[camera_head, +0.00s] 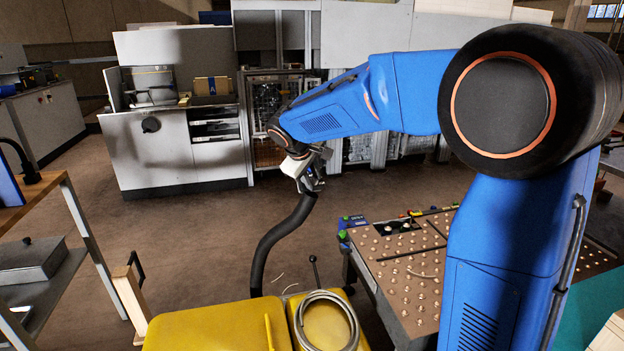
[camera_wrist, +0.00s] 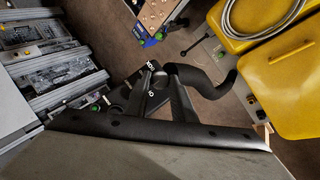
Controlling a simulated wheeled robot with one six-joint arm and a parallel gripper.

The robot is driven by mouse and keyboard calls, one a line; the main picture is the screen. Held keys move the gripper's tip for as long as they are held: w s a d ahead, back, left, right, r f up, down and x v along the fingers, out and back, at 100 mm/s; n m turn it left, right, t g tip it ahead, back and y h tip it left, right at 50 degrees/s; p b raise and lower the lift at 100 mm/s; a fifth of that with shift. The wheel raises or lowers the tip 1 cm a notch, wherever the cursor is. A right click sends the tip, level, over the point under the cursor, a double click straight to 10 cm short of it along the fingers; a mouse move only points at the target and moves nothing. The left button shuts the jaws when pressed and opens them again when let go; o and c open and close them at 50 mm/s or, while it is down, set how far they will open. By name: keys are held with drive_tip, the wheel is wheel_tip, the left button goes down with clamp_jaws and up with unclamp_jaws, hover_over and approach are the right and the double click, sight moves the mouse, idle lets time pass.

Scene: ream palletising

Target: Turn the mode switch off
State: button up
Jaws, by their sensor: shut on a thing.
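No part that I can name for sure as the mode switch shows. A lever with a dark knob (camera_head: 314,272) stands at the yellow machine (camera_head: 200,328); it also shows in the wrist view (camera_wrist: 195,41). Blue-cornered consoles with green buttons (camera_head: 351,221) are on the table at the right. My gripper (camera_head: 312,184) hangs in mid-air above the floor, shut on the end of a black hose (camera_head: 280,240). In the wrist view my gripper (camera_wrist: 160,100) is dark, and the hose (camera_wrist: 215,88) runs off to the right; the exact grip is hard to make out.
A table with many round balls (camera_head: 405,280) stands right of the hose. A grey machine (camera_head: 165,140) lines the back. A shelf (camera_head: 40,265) stands at the left. A coiled pale hose (camera_head: 326,322) lies on the yellow machine. Brown floor between them is open.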

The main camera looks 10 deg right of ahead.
drive_tip(key=o, duration=1.1)
drive_tip(key=shift+c, duration=0.2)
drive_tip(key=shift+r, duration=0.1)
drive_tip(key=v, duration=1.7)
drive_tip(key=shift+s, duration=0.1)
drive_tip(key=s+d+f+m+y, duration=0.15)
drive_tip(key=s+d+f, duration=0.25)
drive_tip(key=s, duration=0.4)
drive_tip(key=s+d+f+m+g, duration=0.15)
drive_tip(key=s+d+f, duration=0.3)
drive_tip(key=s, duration=0.45)
drive_tip(key=s+d+f+m+y, duration=0.1)
drive_tip(key=s+d+f+m, duration=0.2)
drive_tip(key=s, duration=0.5)
drive_tip(key=s+d+f+m+y, duration=0.1)
drive_tip(key=s+d+f, duration=0.1)
drive_tip(key=s+f, duration=0.6)
drive_tip(key=shift+s+f, duration=0.2)
drive_tip(key=shift+s, duration=0.7)
